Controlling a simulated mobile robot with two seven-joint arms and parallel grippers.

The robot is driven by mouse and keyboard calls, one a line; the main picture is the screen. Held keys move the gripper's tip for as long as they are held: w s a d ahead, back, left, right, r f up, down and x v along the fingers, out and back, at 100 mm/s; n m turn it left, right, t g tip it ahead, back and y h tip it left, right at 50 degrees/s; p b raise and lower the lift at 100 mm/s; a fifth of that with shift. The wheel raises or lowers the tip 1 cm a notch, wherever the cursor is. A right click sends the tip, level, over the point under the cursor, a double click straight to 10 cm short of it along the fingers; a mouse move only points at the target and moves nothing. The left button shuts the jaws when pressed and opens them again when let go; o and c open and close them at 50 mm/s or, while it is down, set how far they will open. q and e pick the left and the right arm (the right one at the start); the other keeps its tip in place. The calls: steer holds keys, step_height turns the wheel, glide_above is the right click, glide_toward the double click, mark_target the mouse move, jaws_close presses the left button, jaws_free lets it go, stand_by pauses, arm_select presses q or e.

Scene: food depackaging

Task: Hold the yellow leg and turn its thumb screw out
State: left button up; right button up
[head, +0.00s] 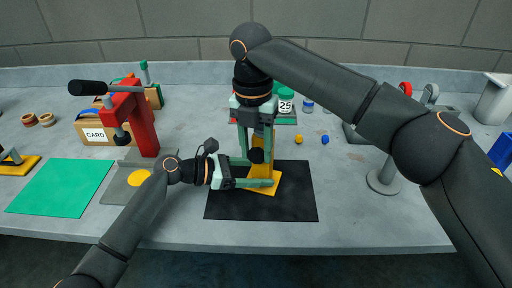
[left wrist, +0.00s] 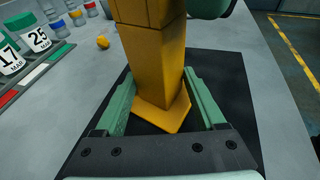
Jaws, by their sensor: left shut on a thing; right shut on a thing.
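The yellow leg (head: 258,130) stands upright on the black mat (head: 296,208), and its flat yellow foot shows at the bottom. It also fills the middle of the left wrist view (left wrist: 158,70). My left gripper (head: 264,172) comes in from the left, low down, with its green fingers on either side of the leg, shut on it. A dark round thumb screw (head: 256,155) shows on the leg's near side. My right gripper (head: 257,150) points down from above, its fingers flanking the screw and shut on it. The contact is partly hidden.
A red press (head: 143,120) with a black handle stands left of the mat. A green mat (head: 60,187) and a grey plate (head: 118,188) lie further left. Numbered jars (head: 286,100) and small balls (head: 298,139) are behind. The table front right is clear.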

mark_target(255, 148)
jaws_close()
steer(key=shift+w+a+h, duration=0.1)
steer(key=shift+a+h, duration=0.1)
steer(key=shift+h, duration=0.6)
steer(key=o, duration=0.8)
jaws_free()
step_height(255, 148, up, 10)
steer(key=shift+f, duration=0.1)
steer(key=shift+c, duration=0.2)
